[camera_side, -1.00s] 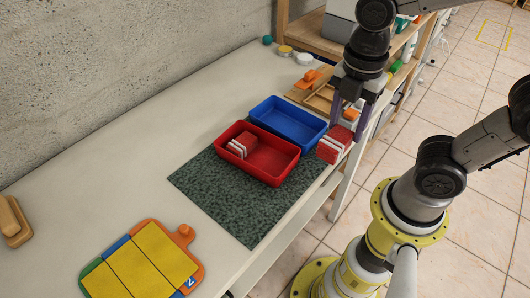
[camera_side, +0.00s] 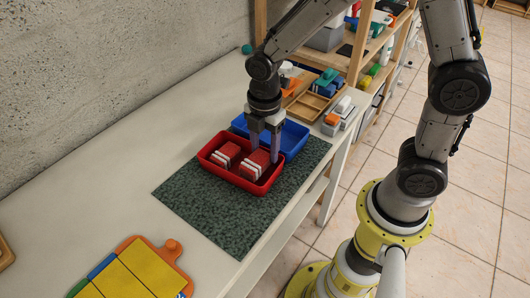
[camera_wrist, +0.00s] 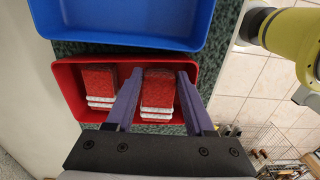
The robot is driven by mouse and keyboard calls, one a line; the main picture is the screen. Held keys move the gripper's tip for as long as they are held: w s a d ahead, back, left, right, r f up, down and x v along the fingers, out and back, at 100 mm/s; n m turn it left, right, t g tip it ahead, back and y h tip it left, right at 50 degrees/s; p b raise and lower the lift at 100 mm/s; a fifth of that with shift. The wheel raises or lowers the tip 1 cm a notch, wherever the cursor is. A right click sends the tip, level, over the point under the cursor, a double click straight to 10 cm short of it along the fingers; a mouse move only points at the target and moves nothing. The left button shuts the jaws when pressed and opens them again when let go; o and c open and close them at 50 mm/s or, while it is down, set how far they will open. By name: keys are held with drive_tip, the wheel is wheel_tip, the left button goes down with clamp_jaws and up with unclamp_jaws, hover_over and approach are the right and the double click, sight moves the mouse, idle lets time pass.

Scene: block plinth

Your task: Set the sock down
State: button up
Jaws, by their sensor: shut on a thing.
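My gripper (camera_side: 264,149) is shut on a sock (camera_side: 255,165), a folded, blocky red bundle with white bands. In the wrist view my purple fingers (camera_wrist: 159,76) stand on either side of this sock (camera_wrist: 158,92). The held sock is within the walls of the red tray (camera_side: 238,183), in its right part. I cannot tell whether it touches the tray floor. A second red-and-white sock (camera_side: 226,154) lies in the tray's left part, and it also shows in the wrist view (camera_wrist: 99,83), with a gap between the two.
A blue tray (camera_side: 293,137) stands right behind the red one, both on a dark green mat (camera_side: 200,204). A wooden organizer (camera_side: 308,104) is at the back. A yellow puzzle board (camera_side: 140,268) lies at the front.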

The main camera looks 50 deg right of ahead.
sight(265, 151)
drive_tip(key=shift+f, duration=1)
drive_tip(key=shift+f, duration=0.15)
drive_tip(key=o, duration=1)
drive_tip(key=shift+o, duration=0.2)
wheel_tip(265, 151, up, 12)
drive_tip(key=s+d+r+m+t, duration=0.2)
drive_tip(key=s+d+r+m, duration=0.1)
drive_tip(key=s+m, duration=0.4)
drive_tip(key=s+d+r+m+t, duration=0.3)
drive_tip(key=s+m, duration=0.5)
drive_tip(key=m, duration=0.3)
drive_tip(key=shift+d+t, duration=0.3)
drive_tip(key=shift+d, duration=0.05)
